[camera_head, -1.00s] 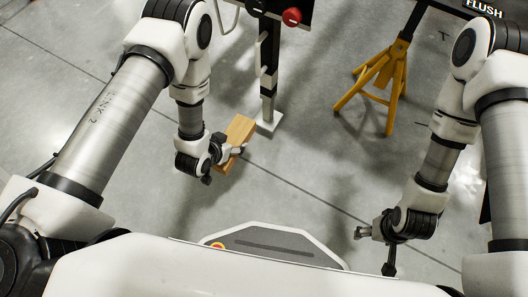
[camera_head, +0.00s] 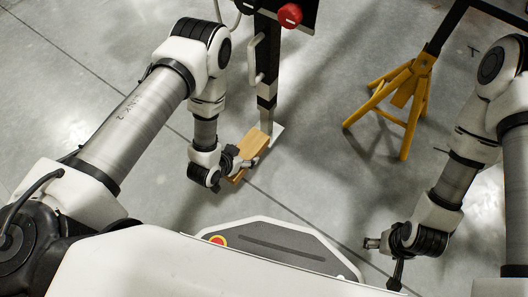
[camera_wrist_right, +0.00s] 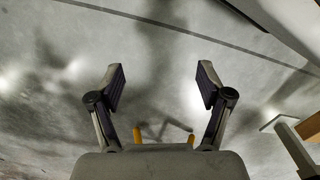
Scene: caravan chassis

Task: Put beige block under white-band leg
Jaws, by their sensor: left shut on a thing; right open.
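The beige block (camera_head: 252,143) is a wood-coloured piece held tilted in the picture beside the leg's foot. My left gripper (camera_head: 246,162) is shut on its near part. The leg (camera_head: 266,92) is a dark post with a pale band and a light lower section, standing on a flat white foot plate (camera_head: 277,131). The block overlaps the plate's left side in the head view; I cannot tell whether it is beneath it or only in front. My right gripper (camera_wrist_right: 162,88) is open and empty, and in the head view (camera_head: 372,243) it is far from the leg.
A yellow stand (camera_head: 405,95) is on the floor right of the leg. A red round knob (camera_head: 290,14) and a pale handle (camera_head: 252,60) are on the chassis by the leg. The grey floor (camera_head: 320,190) between the leg and my base is clear.

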